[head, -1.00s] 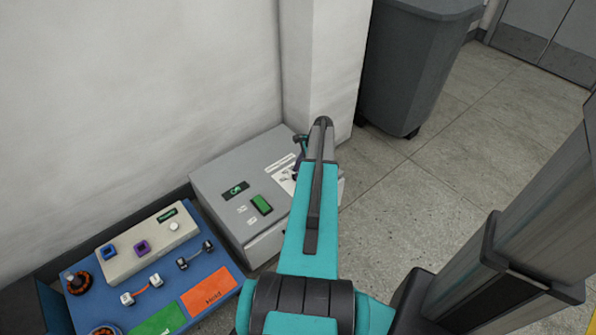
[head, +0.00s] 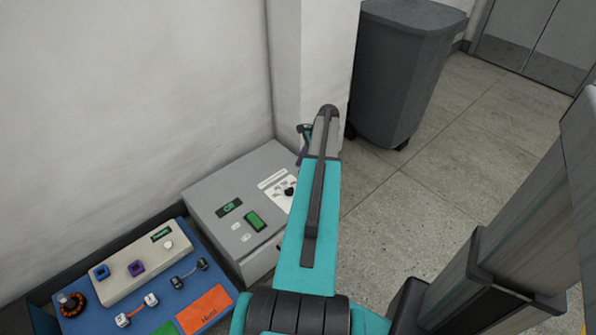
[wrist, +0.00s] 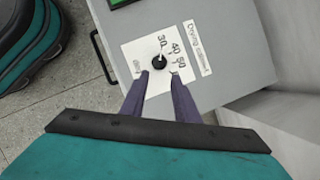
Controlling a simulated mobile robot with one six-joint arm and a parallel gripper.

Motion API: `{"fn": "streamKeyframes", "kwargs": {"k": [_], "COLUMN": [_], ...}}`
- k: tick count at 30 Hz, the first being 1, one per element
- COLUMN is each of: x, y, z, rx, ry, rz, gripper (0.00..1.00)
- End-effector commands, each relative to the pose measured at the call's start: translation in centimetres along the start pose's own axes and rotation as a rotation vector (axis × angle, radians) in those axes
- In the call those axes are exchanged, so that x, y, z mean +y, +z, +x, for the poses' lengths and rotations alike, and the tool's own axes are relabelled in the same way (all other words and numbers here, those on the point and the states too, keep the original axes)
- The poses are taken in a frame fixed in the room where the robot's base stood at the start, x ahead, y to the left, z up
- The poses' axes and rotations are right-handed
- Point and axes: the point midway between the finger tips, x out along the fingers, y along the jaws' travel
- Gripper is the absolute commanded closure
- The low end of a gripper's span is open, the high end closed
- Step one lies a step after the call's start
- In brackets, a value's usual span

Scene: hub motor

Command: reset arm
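My arm reaches out in turquoise over a grey drying cabinet (head: 213,193). In the wrist view my gripper (wrist: 159,74) shows two dark fingers with a clear gap between them, and nothing is held. The fingertips appear just in front of a black knob (wrist: 159,61) on the cabinet's white dial label. The knob sits near the marks 30, 40 and 50 and also shows in the head view (head: 289,191). In the head view the gripper is mostly hidden behind the arm, with only a dark bit left of its end.
A blue workboard (head: 181,292) with a beige box (head: 130,262), small connectors and an orange pad (head: 204,308) lies left of the cabinet. A grey bin (head: 402,75) stands behind, right of a wall pillar (head: 312,70).

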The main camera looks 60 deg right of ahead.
Motion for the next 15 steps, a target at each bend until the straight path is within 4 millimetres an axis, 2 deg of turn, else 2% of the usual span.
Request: {"fn": "streamKeyframes", "kwargs": {"k": [4,15], "x": [-0.02,0.00], "y": [0.01,-0.01], "z": [-0.95,-1.09], "rx": [0.001,0.000], "ry": [-0.001,0.000], "rz": [0.000,0.000], "gripper": [0.72,0.72]}}
